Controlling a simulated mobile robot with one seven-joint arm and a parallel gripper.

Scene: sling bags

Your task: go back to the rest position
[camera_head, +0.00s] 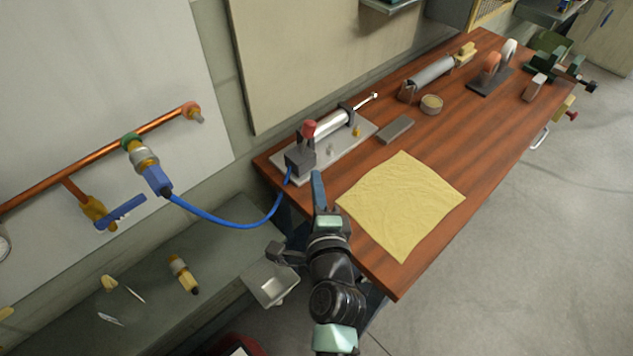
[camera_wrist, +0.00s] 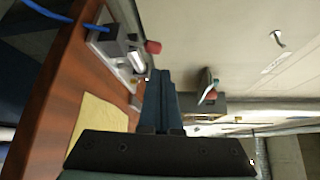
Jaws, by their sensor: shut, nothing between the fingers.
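My gripper (camera_head: 318,190) is shut and empty in the head view, its blue fingers pointing up the picture. It shows close to the left end of the wooden workbench (camera_head: 478,150), between the pump-like device and the yellow cloth. In the wrist view my gripper's fingers (camera_wrist: 158,95) are together with nothing between them. The wrist view is turned on its side, with the bench at the left. Whether the fingers touch anything on the bench cannot be told.
A yellow cloth (camera_head: 400,203) lies on the bench near my arm. A device with a red knob (camera_head: 308,129) stands on a plate, and a blue hose (camera_head: 232,221) runs from it to copper piping (camera_head: 75,183). A grey tray (camera_head: 270,284) sits below. Open floor (camera_head: 540,270) lies right.

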